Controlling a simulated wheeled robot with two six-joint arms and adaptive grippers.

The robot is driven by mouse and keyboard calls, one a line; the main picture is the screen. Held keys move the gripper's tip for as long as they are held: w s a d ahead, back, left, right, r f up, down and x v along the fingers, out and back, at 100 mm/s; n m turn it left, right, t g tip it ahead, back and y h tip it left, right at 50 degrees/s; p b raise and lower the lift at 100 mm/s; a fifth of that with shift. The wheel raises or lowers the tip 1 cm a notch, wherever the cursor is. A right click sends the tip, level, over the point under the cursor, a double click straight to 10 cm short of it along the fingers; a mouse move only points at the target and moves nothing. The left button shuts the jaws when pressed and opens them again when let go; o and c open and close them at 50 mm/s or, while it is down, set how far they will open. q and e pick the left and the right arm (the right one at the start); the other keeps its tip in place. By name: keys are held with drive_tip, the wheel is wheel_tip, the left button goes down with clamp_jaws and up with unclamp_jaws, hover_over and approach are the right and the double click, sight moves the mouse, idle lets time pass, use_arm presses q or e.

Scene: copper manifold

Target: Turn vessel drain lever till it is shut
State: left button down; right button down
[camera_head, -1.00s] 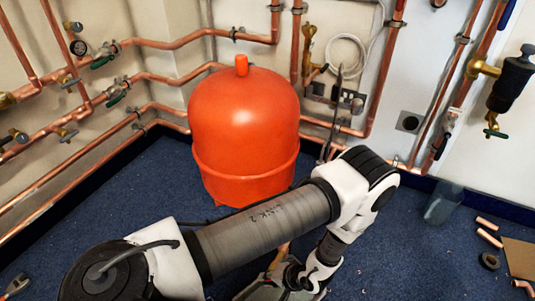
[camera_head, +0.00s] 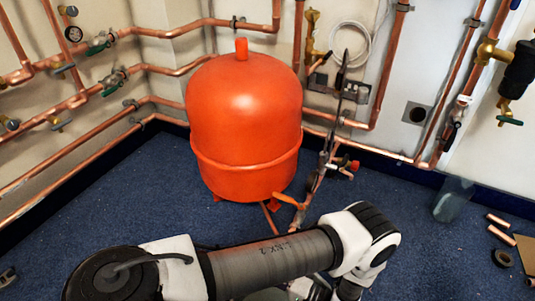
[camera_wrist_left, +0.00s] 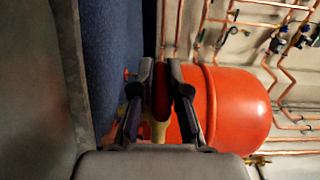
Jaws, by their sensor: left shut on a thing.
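The round orange-red vessel (camera_head: 243,115) stands on the blue floor in the head view. It lies on the right in the left wrist view (camera_wrist_left: 232,110). Low at its side, a valve and pipe assembly (camera_head: 318,180) shows in the head view. In the left wrist view my left gripper (camera_wrist_left: 161,80) is shut on a red lever (camera_wrist_left: 161,95), beside the vessel. A yellowish brass valve part (camera_wrist_left: 153,130) shows behind the fingers. The lever's exact angle is hard to tell. In the head view my arm hides the left gripper. My right gripper is not in view.
Copper pipes with valves (camera_head: 100,42) line the walls behind and left. A translucent container (camera_head: 453,199), cut pipe pieces (camera_head: 499,221) and a black ring (camera_head: 502,258) lie on the floor at right. Blue floor is clear left of the vessel.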

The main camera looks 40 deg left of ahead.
use_arm(q)
drive_tip(key=shift+w+y+b, duration=0.2)
drive_tip(key=shift+y+b, duration=0.2)
drive_tip(key=shift+y, duration=0.1)
drive_tip(key=shift+a+r, duration=0.1)
drive_tip(key=c, duration=1.2)
unclamp_jaws()
drive_tip(key=shift+s, duration=0.1)
